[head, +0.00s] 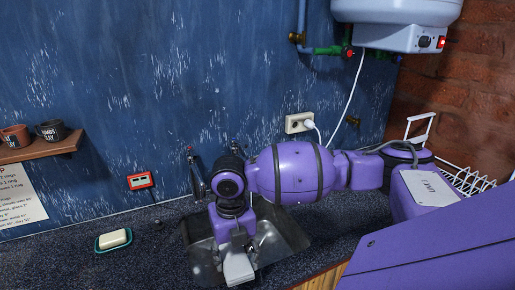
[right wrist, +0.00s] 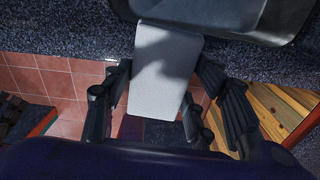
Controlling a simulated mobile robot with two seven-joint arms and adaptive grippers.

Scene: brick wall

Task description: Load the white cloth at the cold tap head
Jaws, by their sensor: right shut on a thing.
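The white cloth (head: 238,267) hangs low in front of the sink, held by my right gripper (head: 240,247). In the right wrist view the cloth (right wrist: 165,72) is a pale flat piece between the dark fingers of the right gripper (right wrist: 160,105), near the sink's edge. The tap (head: 197,180) stands against the wall behind the sink, left of my right wrist, with a small red mark on top. The wrist covers part of the tap area, and I cannot tell the cold tap head clearly. My left gripper is not in view.
The metal sink (head: 203,262) lies under my right arm. A soap dish with soap (head: 113,239) sits on the dark counter at left. A wall shelf (head: 40,149) holds two mugs. A white dish rack (head: 468,181) stands at right, and a water heater (head: 398,15) hangs above.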

